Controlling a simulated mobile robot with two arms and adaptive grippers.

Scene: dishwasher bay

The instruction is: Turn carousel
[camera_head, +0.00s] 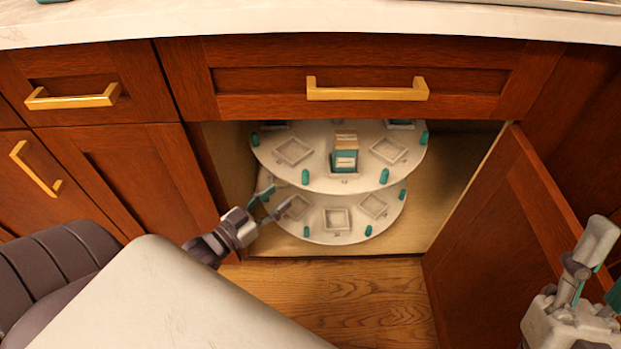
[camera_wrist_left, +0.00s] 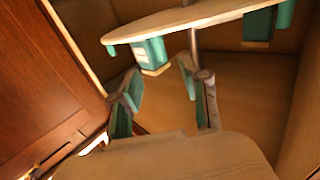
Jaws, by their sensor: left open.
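The carousel has two round white tiers inside the open cabinet. Its upper tier (camera_head: 320,178) has square recesses, teal pegs at the rim and a teal box (camera_head: 345,158) with a tan top. Its lower tier (camera_head: 338,238) has similar recesses and pegs. My left gripper (camera_head: 280,198) is open at the left side of the lower tier, below the upper rim; contact cannot be told. In the left wrist view, my open fingers (camera_wrist_left: 158,92) frame a white disc edge (camera_wrist_left: 190,18) with a teal block (camera_wrist_left: 150,55) under it. My right gripper (camera_head: 606,265) is at the right, partly cut off.
The cabinet door (camera_head: 500,250) stands open at the right, beside my right gripper. A closed drawer (camera_head: 360,80) with a gold handle is above the opening. Closed cabinet fronts (camera_head: 130,175) are at the left. The wooden floor (camera_head: 340,300) in front is clear.

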